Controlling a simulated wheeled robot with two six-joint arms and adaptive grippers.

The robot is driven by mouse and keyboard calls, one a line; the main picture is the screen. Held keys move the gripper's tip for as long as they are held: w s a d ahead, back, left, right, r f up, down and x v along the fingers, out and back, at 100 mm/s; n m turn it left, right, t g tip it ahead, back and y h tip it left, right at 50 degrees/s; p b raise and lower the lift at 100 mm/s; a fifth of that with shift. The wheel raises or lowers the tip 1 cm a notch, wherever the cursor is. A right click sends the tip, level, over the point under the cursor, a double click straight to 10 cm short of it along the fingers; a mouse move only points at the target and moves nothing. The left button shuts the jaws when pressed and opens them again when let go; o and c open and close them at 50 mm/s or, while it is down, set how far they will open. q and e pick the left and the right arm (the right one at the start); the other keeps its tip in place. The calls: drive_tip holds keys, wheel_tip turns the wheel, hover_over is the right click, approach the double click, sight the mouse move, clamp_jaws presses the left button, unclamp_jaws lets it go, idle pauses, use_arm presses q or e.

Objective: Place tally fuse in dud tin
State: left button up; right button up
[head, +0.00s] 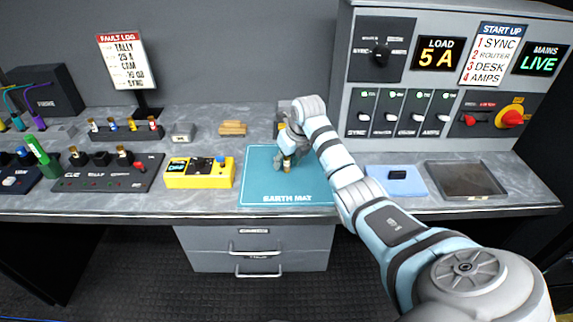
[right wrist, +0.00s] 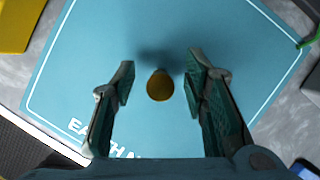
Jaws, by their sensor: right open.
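A small fuse with a brass-coloured cap (head: 287,166) stands upright on the teal earth mat (head: 258,182). In the right wrist view the fuse (right wrist: 160,85) shows end-on as a round yellow-brown cap. My right gripper (head: 285,160) is over the mat, open, with one finger on each side of the fuse and a gap on both sides. Any marking on the fuse is too small to read. A shallow dark metal tin (head: 466,180) lies at the right end of the bench and looks empty; its front label is unreadable. My left gripper is out of view.
A yellow tester (head: 200,173) stands left of the mat. A blue pad with a dark piece (head: 397,175) lies between mat and tin. A rack of fuses (head: 125,131) and a switch panel (head: 110,172) are at the left. The grey console (head: 430,75) rises behind.

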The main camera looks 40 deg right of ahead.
clamp_jaws()
drive_tip(key=shift+r, duration=0.1)
